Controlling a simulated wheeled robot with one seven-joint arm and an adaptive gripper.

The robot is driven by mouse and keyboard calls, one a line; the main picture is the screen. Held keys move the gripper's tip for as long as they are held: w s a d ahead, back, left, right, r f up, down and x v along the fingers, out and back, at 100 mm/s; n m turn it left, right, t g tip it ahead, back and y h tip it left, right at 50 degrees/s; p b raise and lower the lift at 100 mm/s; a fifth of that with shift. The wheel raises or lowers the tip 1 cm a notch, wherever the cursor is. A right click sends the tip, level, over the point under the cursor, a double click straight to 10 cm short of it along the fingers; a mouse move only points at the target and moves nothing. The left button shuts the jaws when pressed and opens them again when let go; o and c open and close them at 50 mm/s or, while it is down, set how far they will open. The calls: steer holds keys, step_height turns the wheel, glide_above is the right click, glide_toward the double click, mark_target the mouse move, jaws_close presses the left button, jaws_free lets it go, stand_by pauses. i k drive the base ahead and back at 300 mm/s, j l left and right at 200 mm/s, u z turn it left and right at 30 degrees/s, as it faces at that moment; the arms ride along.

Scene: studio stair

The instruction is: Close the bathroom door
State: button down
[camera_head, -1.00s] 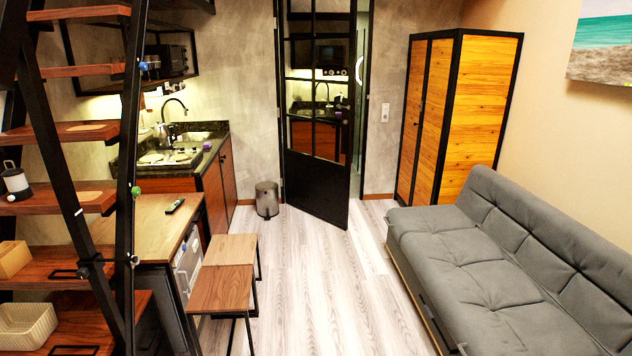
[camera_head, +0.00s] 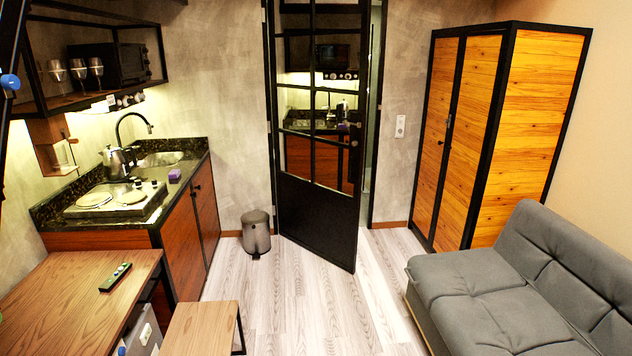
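The bathroom door (camera_head: 316,215) stands partly open in the middle of the view. It has a black frame, glass panes above and a solid black panel below. Its hinged side is at the left, and its free right edge swings out into the room. A dark handle (camera_head: 354,143) shows near that free edge. The black door frame (camera_head: 378,120) shows to the right, with a gap between it and the door's free edge. My gripper is not in view.
A small bin (camera_head: 256,236) stands left of the door. A wooden wardrobe (camera_head: 535,130) and a grey sofa (camera_head: 500,295) are on the right. The kitchen counter (camera_head: 185,235), desk (camera_head: 70,310) and stool (camera_head: 203,328) are on the left. Pale floor (camera_head: 315,310) is clear between.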

mark_target(319, 49)
steer(key=i, duration=2.8)
steer(key=i+z, duration=0.15)
steer(key=i, duration=0.5)
steer(key=i+j, duration=0.2)
steer(key=i, duration=0.45)
steer(key=i+z, duration=0.35)
steer(key=k, duration=0.1)
